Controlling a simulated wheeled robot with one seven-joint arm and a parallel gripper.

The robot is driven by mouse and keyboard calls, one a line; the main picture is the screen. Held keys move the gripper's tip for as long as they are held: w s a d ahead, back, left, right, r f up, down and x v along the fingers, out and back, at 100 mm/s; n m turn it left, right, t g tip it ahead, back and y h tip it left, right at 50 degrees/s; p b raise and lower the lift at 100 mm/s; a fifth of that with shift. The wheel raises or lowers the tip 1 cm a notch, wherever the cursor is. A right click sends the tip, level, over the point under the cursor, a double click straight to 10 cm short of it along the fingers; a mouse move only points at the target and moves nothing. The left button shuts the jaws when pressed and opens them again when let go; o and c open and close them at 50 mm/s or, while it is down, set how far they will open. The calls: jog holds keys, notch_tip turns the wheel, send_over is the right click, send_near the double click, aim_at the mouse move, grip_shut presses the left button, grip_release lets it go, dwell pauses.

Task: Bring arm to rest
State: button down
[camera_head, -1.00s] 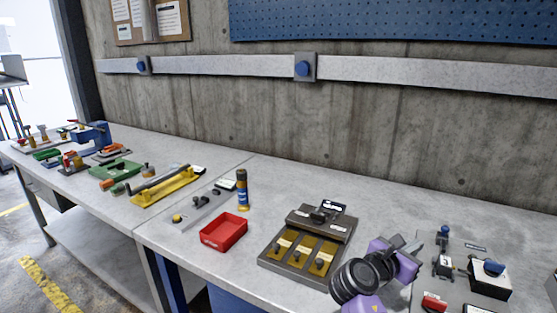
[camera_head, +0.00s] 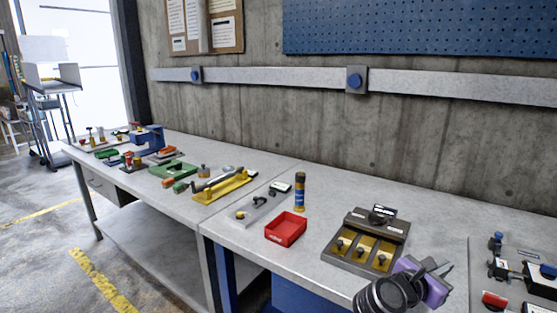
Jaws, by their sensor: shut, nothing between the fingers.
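My arm shows at the bottom right of the head view, with a black ringed joint and purple links. My gripper (camera_head: 440,268) is at its far end, small and dark, above the bench just right of the fixture with brass plates. Its fingers look closed, and nothing is seen in them. The fingertips are small in the picture.
The grey workbench (camera_head: 240,280) runs along a concrete wall. On it are a brass-plate fixture (camera_head: 398,228), a red tray (camera_head: 286,229), an upright dark canister (camera_head: 300,191), a yellow fixture (camera_head: 222,190) and switch boxes (camera_head: 540,280) at right. Floor is open at left.

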jog(key=w+a+r+m+t+y, duration=0.2)
jog(key=w+a+m+t, duration=0.1)
jog(key=w+a+t, duration=0.1)
jog(key=s+a+f+m+t+y, duration=0.1)
jog(key=a, duration=0.1)
jog(key=s+a+f+m+t+y, duration=0.1)
jog(key=a+f+m+y, duration=0.1)
jog(key=s+a+f+m+t+y, duration=0.1)
jog(key=a+y, duration=0.1)
jog(key=a, duration=0.1)
jog(key=shift+s+a+f, duration=0.1)
jog(key=shift+s+f, duration=0.2)
jog(key=shift+s, duration=0.05)
jog(key=s+a+f+m+t+y, duration=0.1)
jog(key=s+a+f+m+y, duration=0.15)
jog(key=s, duration=0.35)
jog(key=s+a+f+m+t+y, duration=0.1)
jog(key=s+a+m, duration=0.2)
jog(key=s, duration=0.3)
jog(key=s+a+f+m+t+y, duration=0.1)
jog(key=s+a+m+y, duration=0.15)
jog(key=s, duration=0.45)
jog(key=s+r+m+g, duration=0.1)
jog(key=s+m+g, duration=0.2)
jog(key=s, duration=2.7)
jog(key=m, duration=0.5)
jog(key=shift+s+y, duration=0.4)
jog(key=shift+r, duration=0.1)
